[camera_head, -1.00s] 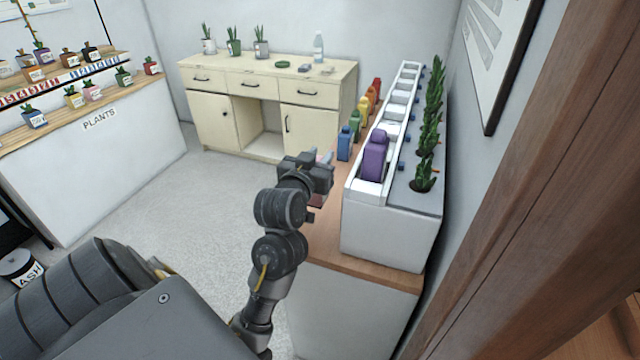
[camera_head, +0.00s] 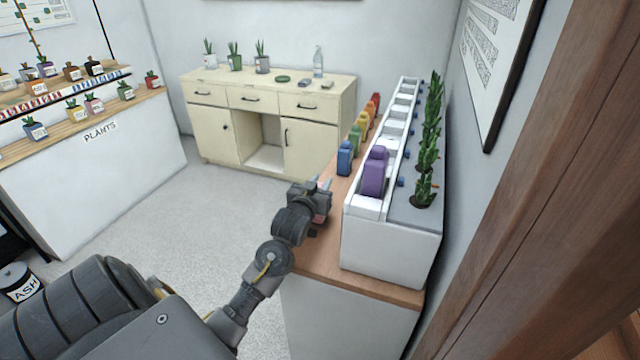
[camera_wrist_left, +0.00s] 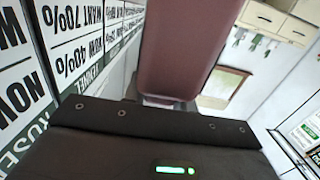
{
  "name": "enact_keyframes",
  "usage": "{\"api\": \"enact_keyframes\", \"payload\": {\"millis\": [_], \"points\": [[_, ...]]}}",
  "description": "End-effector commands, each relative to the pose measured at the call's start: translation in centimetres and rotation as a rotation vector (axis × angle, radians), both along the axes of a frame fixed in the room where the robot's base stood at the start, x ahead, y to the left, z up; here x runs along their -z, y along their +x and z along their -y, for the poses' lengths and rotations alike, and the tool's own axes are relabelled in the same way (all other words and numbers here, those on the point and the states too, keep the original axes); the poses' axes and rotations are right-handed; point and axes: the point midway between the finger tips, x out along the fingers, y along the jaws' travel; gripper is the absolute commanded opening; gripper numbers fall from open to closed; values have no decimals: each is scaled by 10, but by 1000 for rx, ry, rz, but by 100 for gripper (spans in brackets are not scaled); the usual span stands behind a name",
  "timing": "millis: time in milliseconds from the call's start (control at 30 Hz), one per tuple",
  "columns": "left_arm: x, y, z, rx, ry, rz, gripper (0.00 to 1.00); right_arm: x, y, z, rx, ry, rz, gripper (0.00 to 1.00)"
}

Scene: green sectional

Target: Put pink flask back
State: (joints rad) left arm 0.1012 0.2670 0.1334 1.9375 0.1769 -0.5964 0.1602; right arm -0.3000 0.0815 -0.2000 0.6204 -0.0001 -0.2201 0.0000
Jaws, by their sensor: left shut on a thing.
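My left gripper (camera_head: 320,198) is shut on the pink flask, just left of the near end of the white rack, above the wooden counter's edge. The gripper mostly hides the flask in the head view; a bit of pink (camera_head: 322,214) shows there. In the left wrist view the dusky pink flask (camera_wrist_left: 180,50) fills the upper middle. The white rack (camera_head: 388,243) holds a purple flask (camera_head: 375,174) near its near end; several pale slots (camera_head: 398,112) behind it look empty. My right gripper is not in view.
A blue flask (camera_head: 345,158), a green flask (camera_head: 355,140) and several yellow to red ones stand in a row on the counter (camera_head: 380,290), left of the rack. Plants (camera_head: 428,150) line the rack's right side. A cream cabinet (camera_head: 225,125) stands behind; the floor (camera_head: 190,220) is clear.

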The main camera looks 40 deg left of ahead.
Motion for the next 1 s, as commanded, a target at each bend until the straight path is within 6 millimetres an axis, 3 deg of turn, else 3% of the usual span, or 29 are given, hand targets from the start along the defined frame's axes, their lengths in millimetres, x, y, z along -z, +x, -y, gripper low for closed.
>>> {"api": "enact_keyframes", "payload": {"millis": [433,467,600,1000], "points": [[8,0,0,0,0,1,0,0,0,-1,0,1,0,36],[7,0,0,0,1,0,31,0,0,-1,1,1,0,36],[7,0,0,0,1,1,49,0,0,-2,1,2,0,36],[5,-6,3,1,1,1,49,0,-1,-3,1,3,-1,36]]}}
